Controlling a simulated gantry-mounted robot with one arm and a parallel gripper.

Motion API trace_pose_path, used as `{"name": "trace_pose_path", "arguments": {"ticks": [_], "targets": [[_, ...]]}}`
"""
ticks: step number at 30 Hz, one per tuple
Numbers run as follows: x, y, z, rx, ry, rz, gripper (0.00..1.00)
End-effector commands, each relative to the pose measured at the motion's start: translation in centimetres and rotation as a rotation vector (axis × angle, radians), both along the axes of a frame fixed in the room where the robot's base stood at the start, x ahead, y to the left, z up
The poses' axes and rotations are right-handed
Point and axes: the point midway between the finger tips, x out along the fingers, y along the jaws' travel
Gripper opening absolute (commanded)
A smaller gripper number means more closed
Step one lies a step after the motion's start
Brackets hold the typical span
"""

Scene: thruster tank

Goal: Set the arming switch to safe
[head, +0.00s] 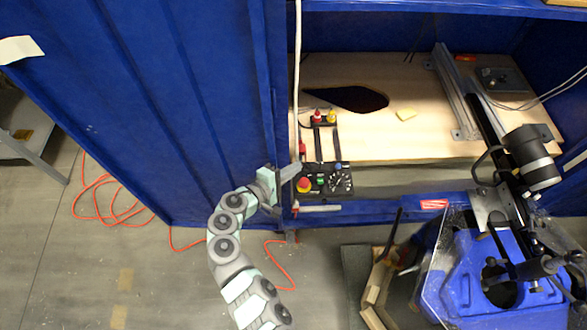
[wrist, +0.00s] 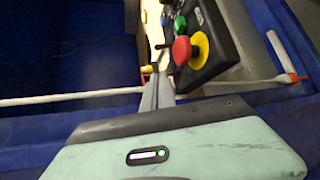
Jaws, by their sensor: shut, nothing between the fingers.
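The black control box (head: 327,191) sits at the front edge of the wooden floor inside the blue cabinet. It carries a red mushroom button (head: 304,185), a green button (head: 320,181) and a dark knob-like control (head: 341,181). I cannot tell which control is the arming switch. My gripper (head: 295,171) is shut and empty, just left of the box. In the wrist view, my gripper's grey fingers (wrist: 158,82) point at the box (wrist: 216,32), beside the red mushroom button (wrist: 186,50) on its yellow collar. The green button (wrist: 180,25) shows behind it. Contact cannot be told.
A pale vertical pole (head: 297,75) stands close by my gripper at the cabinet opening. A blue door (head: 150,100) is left of my arm. A blue machine (head: 465,275) fills the lower right. Orange cable (head: 100,205) lies on the floor.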

Motion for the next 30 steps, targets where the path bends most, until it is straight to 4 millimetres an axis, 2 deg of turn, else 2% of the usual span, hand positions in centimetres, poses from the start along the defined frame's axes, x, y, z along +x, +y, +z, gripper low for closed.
{"name": "trace_pose_path", "arguments": {"ticks": [11,18,24,30], "targets": [[-0.1,0.1,0.3,0.0,0.0,0.0,0.0],[-1.5,1.2,2.8,-0.001,0.001,-0.008,0.0],[-4.0,4.5,4.9,0.001,0.001,-0.007,0.0],[-5.7,6.8,6.9,0.0,-0.001,-0.008,0.0]]}}
